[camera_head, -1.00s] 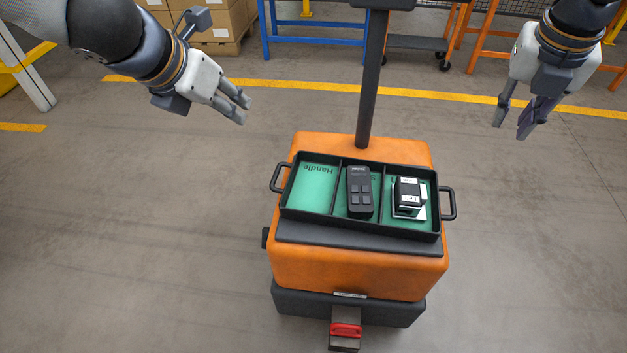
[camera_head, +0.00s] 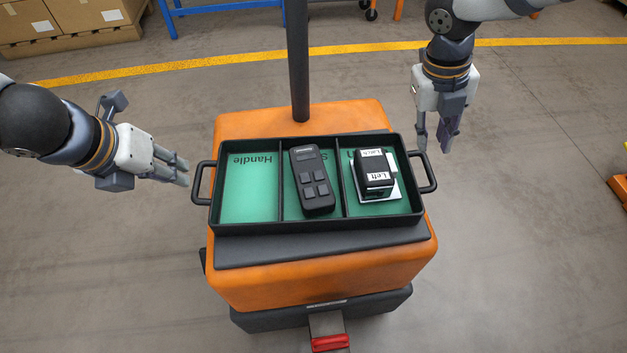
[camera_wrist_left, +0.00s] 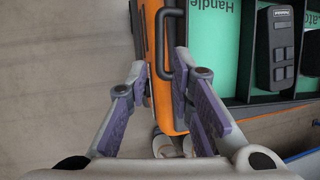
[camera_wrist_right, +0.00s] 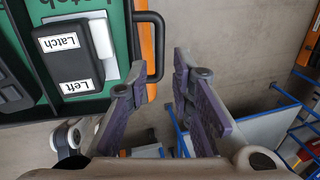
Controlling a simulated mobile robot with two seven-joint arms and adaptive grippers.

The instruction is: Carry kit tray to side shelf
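The middle one holds a black keypad device (camera_head: 313,181), the right one a black latch block (camera_head: 373,174) labelled "Left" and "Latch". The tray has a left handle (camera_head: 200,183) and a right handle (camera_head: 428,172). My left gripper (camera_head: 184,172) is open just left of the left handle, which lies near its fingers in the left wrist view (camera_wrist_left: 166,48). My right gripper (camera_head: 433,148) is open by the right handle, also in the right wrist view (camera_wrist_right: 152,50).
The orange cart (camera_head: 310,272) carries the tray and has a dark upright post (camera_head: 298,60) behind it. Cardboard boxes (camera_head: 75,15) stand at the back left. A yellow floor line (camera_head: 200,62) crosses behind. Open floor lies on both sides.

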